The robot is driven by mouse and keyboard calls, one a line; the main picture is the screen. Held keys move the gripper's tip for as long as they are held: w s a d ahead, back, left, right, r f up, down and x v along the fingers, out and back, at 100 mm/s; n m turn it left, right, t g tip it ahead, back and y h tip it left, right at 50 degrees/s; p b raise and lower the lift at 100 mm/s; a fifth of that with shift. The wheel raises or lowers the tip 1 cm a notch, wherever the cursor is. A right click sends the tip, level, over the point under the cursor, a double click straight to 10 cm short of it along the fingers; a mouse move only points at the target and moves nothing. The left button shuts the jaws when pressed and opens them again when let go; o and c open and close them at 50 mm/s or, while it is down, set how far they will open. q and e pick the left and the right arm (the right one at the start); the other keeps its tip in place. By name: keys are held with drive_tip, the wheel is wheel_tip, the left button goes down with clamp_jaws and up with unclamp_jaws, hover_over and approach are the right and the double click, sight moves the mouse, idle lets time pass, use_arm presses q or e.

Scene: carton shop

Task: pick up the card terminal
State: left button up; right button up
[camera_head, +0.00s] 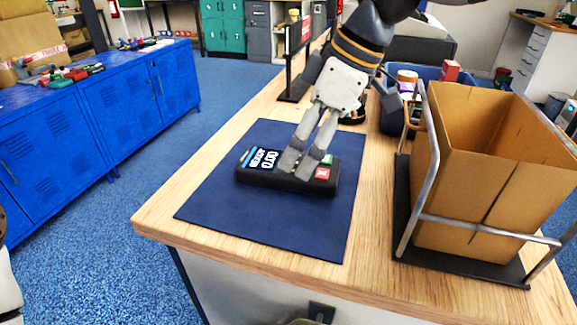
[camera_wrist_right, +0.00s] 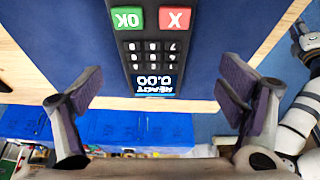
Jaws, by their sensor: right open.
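The card terminal (camera_head: 262,160) is black, with a lit display and green and red keys. It lies flat on a dark blue mat (camera_head: 240,217) on the wooden counter. My right gripper (camera_head: 298,168) is open, pointing down over the terminal's middle and hiding some of its keys. In the right wrist view the terminal (camera_wrist_right: 152,50) shows between the spread fingers of my right gripper (camera_wrist_right: 158,93), with a gap on each side and nothing held. Only a bit of my left arm shows at the head view's left edge; its gripper cannot be made out.
A cardboard box (camera_head: 470,200) stands in a metal frame (camera_head: 428,150) on the right of the counter (camera_head: 372,262). A blue bin (camera_head: 428,73) with goods is behind. Blue cabinets (camera_head: 95,115) stand at left across the floor. The mat around the terminal is clear.

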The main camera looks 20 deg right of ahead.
drive_tip(key=x, duration=0.5)
drive_tip(key=shift+w+d, duration=0.1)
drive_tip(key=shift+w, duration=0.25)
drive_tip(key=shift+r, duration=0.1)
drive_tip(key=c, duration=1.5)
wheel_tip(320, 180, up, 10)
drive_tip(key=shift+r, duration=0.1)
drive_tip(key=shift+c, duration=0.2)
drive_tip(key=o, duration=0.6)
drive_tip(key=shift+c, duration=0.5)
